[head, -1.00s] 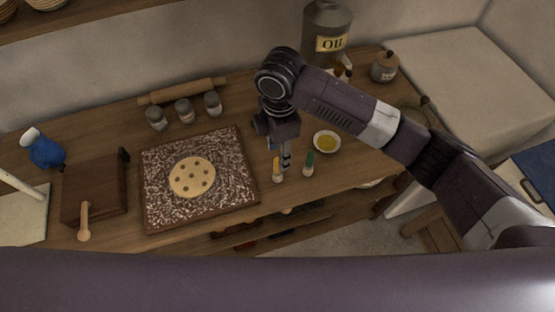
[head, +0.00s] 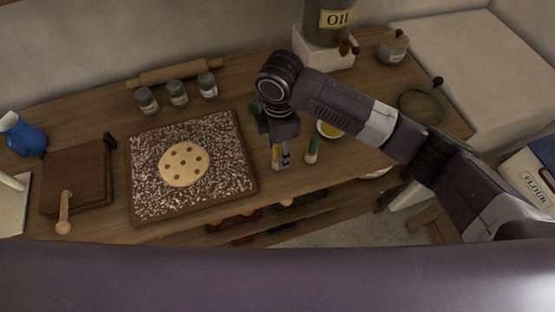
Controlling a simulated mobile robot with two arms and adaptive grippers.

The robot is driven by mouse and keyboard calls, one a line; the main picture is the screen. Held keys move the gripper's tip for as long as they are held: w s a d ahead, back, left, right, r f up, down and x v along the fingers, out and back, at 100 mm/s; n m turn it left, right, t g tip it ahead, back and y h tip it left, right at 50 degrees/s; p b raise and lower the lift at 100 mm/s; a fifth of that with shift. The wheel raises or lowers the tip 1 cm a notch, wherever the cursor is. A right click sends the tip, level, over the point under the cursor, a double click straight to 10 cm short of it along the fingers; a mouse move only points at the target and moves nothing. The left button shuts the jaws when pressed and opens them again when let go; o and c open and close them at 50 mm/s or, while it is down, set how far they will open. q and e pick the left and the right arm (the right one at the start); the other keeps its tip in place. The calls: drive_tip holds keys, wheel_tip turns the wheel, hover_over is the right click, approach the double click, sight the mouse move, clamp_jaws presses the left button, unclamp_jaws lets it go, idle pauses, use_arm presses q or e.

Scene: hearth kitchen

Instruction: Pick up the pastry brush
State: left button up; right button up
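Two slim upright-looking brush-like tools stand near the table's front edge. One is yellow-orange with a pale lower end (head: 275,160); the other is green with a pale lower end (head: 312,150). I cannot tell for certain which is the pastry brush. My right gripper (head: 284,157) points down beside the yellow-orange tool, overlapping it in the picture, with the green one a little to its right. Whether its fingers touch or close on the tool is too small to tell. My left gripper is not in view.
A floured board (head: 222,192) with round dough (head: 183,165) lies to the left. Several jars (head: 178,93) and a rolling pin (head: 174,73) are behind it. A yellow-filled bowl (head: 329,130) is partly hidden by my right arm. An oil container (head: 328,25) stands at the back.

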drive_tip(key=f, duration=0.1)
drive_tip(key=f+p, duration=0.1)
drive_tip(key=f, duration=0.1)
drive_tip(key=f+p, duration=0.1)
drive_tip(key=f, duration=0.1)
drive_tip(key=shift+w+f, duration=0.2)
drive_tip(key=shift+w, duration=0.15)
drive_tip(key=shift+f, duration=0.3)
drive_tip(key=shift+c, duration=0.7)
clamp_jaws()
